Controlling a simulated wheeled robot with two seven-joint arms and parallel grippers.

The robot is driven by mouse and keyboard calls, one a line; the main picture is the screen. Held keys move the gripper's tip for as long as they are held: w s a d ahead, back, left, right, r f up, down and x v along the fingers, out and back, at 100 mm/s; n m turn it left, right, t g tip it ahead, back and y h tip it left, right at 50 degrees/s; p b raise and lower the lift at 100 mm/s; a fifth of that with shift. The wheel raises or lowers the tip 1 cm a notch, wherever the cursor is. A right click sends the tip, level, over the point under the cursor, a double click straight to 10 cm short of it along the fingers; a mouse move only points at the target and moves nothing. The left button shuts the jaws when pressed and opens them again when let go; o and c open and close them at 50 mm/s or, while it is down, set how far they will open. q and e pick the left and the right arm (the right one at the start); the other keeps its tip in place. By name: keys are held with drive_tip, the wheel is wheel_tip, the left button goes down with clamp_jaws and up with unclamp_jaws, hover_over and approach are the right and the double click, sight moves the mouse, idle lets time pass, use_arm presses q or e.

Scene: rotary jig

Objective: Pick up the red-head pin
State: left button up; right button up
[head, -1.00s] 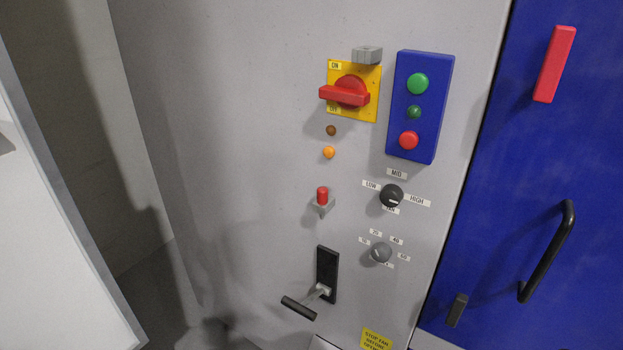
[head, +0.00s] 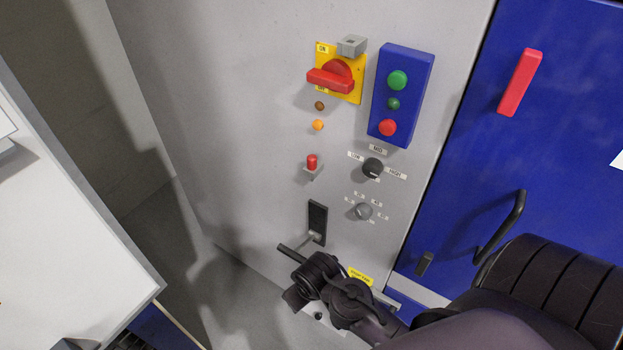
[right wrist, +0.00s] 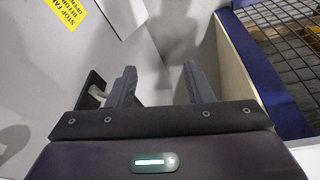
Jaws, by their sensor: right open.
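The red-head pin (head: 312,162) sits upright in a small grey holder (head: 313,174) on the grey cabinet front, below the orange lamp. My right arm comes in from the lower right in the head view, with its wrist in front of the cabinet, below the black lever handle and well below the pin. My right gripper (right wrist: 158,88) is open and empty in the right wrist view, with its two fingers apart. The pin does not show in the right wrist view. My left gripper is not in view.
The cabinet carries a red rotary switch (head: 331,79), a blue button box (head: 402,95), two knobs and a lever handle (head: 294,254). A blue door (head: 560,130) with a black handle stands at the right. A white-topped table (head: 60,240) is at the left.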

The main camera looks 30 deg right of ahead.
wheel_tip(320, 180, up, 13)
drive_tip(key=w+m+p, duration=0.1)
drive_tip(key=w+p, duration=0.2)
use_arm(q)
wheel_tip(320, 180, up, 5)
use_arm(e)
drive_tip(key=m+h, duration=0.5)
drive_tip(key=m, duration=0.6)
approach(311, 159)
drive_tip(key=f, duration=0.1)
drive_tip(key=f+b, duration=0.1)
drive_tip(key=d+f+b, duration=0.2)
drive_tip(key=shift+w+m+t, duration=0.3)
drive_tip(key=shift+w, duration=0.05)
drive_tip(key=shift+b+x, duration=1.2)
drive_tip(key=shift+b, duration=0.05)
drive_tip(key=shift+x, duration=1)
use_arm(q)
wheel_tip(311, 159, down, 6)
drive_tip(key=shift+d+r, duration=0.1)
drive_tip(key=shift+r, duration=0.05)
use_arm(e)
drive_tip(key=shift+w, duration=0.15)
drive_tip(key=shift+c, duration=0.4)
